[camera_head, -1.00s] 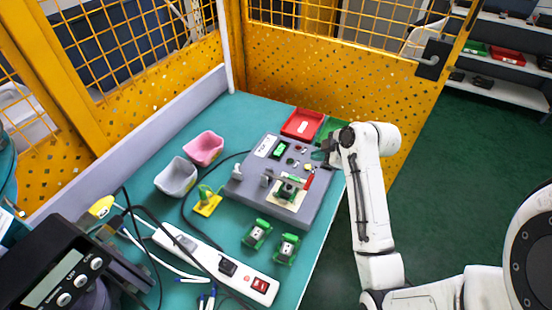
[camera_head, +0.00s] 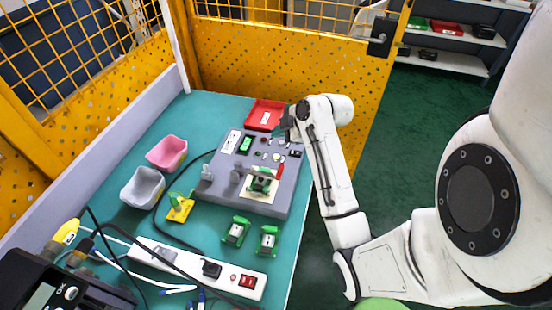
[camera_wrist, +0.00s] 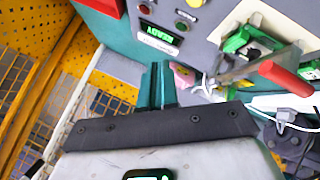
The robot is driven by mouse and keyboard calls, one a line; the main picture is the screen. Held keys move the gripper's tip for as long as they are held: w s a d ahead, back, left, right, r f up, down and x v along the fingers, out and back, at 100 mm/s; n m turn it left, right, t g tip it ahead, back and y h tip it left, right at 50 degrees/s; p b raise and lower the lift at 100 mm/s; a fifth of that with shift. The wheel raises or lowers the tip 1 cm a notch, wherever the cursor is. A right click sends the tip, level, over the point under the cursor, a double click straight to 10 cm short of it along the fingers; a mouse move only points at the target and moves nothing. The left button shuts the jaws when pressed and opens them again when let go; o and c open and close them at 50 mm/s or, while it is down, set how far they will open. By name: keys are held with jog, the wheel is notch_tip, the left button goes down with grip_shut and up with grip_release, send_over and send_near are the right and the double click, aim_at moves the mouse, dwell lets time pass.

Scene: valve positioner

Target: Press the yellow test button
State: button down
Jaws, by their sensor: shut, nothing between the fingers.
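In the wrist view the fingertips lie below the display and apart from the yellow button. In the head view my gripper (camera_head: 284,134) is at the back right corner of the panel (camera_head: 225,190). The yellow button is too small to make out surely there.
A red tray (camera_head: 265,114) lies behind the panel. A red-handled valve (camera_wrist: 285,77) stands on the panel. Pink (camera_head: 167,152) and grey (camera_head: 143,187) bins, green-framed parts (camera_head: 236,231) and a power strip (camera_head: 190,266) with cables share the table. A yellow mesh fence (camera_head: 270,60) stands behind.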

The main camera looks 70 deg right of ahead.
aim_at(279, 158)
jog(key=shift+f+b, duration=2.55)
jog(key=shift+f, duration=1.05)
jog(key=shift+f, duration=0.1)
jog(key=shift+f, duration=0.35)
jog(key=shift+f+b, duration=0.4)
jog(key=shift+b, duration=0.15)
jog(key=shift+r, duration=0.1)
jog(key=shift+r+p, duration=0.7)
jog(key=shift+r, duration=0.05)
jog(key=shift+r+p, duration=2.15)
jog(key=shift+r, duration=0.4)
